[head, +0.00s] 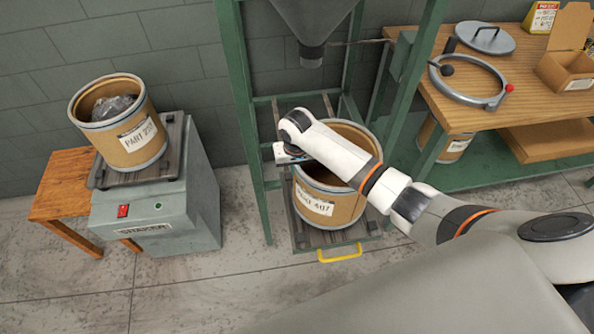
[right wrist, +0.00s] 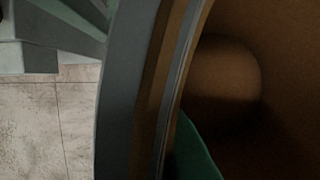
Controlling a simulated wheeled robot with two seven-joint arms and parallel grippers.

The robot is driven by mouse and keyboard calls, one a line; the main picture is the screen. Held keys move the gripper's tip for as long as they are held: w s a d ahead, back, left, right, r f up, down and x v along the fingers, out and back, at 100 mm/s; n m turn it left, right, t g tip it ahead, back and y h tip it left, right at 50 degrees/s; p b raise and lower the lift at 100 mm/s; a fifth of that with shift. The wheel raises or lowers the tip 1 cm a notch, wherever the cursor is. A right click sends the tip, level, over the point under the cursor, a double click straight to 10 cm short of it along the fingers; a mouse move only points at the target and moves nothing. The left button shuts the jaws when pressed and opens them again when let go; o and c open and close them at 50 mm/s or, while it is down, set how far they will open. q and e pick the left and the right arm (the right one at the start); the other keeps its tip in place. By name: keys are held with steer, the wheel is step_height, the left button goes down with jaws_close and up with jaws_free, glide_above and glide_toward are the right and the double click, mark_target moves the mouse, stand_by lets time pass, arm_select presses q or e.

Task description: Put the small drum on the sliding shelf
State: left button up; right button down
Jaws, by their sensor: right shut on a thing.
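An open brown fibre drum with a grey rim and a white label (head: 316,204) stands upright on, or just above, the sliding shelf (head: 365,231), a slatted tray with a yellow handle inside the green frame. I cannot tell whether its base touches the shelf. My right gripper (head: 291,160) is at the drum's left rim, shut on its wall. In the right wrist view the rim (right wrist: 150,90) runs close past the camera, with the dark inside of the drum to the right. My forearm hides part of the drum's opening. My left gripper is not in view.
Another open drum (head: 131,142) with a grey bag inside sits on the grey shaker (head: 150,215) at left. A steel hopper (head: 312,25) hangs above the shelf. A wooden bench (head: 530,85) at right holds a lid (head: 485,40) and a clamp ring (head: 465,98); another drum (head: 455,148) stands beneath.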

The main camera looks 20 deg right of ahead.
steer(key=shift+f, duration=1.3)
steer(key=c, duration=1.6)
jaws_free()
steer(key=shift+s, duration=0.1)
steer(key=r, duration=0.4)
steer(key=s+r, duration=0.1)
steer(key=r, duration=0.7)
steer(key=shift+s+a+r, duration=0.1)
steer(key=shift+s+a, duration=0.05)
steer(key=shift+a, duration=0.05)
